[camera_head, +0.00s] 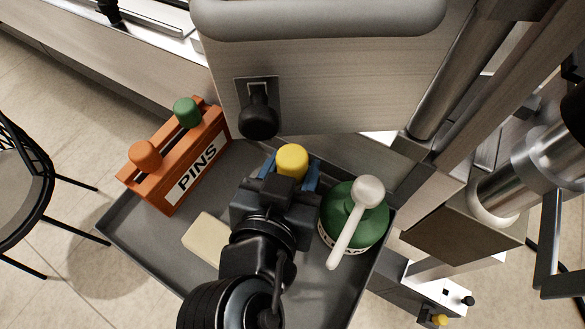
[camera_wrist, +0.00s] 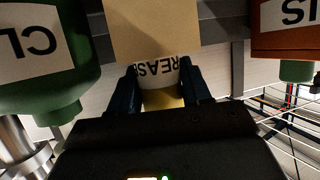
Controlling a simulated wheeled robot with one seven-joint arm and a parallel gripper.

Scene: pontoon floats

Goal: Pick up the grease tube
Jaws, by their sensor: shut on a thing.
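The grease tube shows its yellow cap (camera_head: 292,162) in the head view, standing over the grey tray. In the wrist view its white label (camera_wrist: 157,70) reads upside down, partly cut off by a pale block. My gripper (camera_head: 290,174) is shut on the tube, with one blue finger on each side of it. In the wrist view the dark fingers (camera_wrist: 157,88) flank the tube just by the label. The tube's lower part is hidden, so I cannot tell whether it touches the tray.
The grey tray (camera_head: 145,236) also holds an orange PINS box (camera_head: 197,168) at left, a pale block (camera_head: 204,238) near my wrist, and a green container (camera_head: 340,205) close at right with a white-handled tool (camera_head: 350,225) over it. A grey panel (camera_head: 330,95) stands behind.

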